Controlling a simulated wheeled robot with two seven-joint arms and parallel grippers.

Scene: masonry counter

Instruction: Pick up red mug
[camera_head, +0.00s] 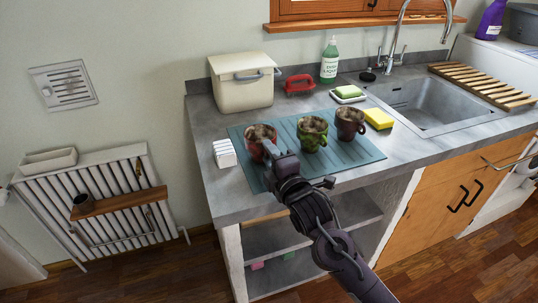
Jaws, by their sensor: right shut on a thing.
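The red mug (257,137) stands upright at the left end of the blue-green mat (349,157) on the counter. My right gripper (270,152) reaches in from the lower right and is shut on the red mug at its near right side. The arm and gripper hide part of the mug's near side. A green mug (312,136) stands just to the right, and a dark brown mug (350,123) stands right of that. My left gripper is not in view.
A cream bin (243,84) is behind. A yellow sponge (378,118), a soap dish (348,98) and the sink (430,100) lie to the right. The mat's front right part is clear.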

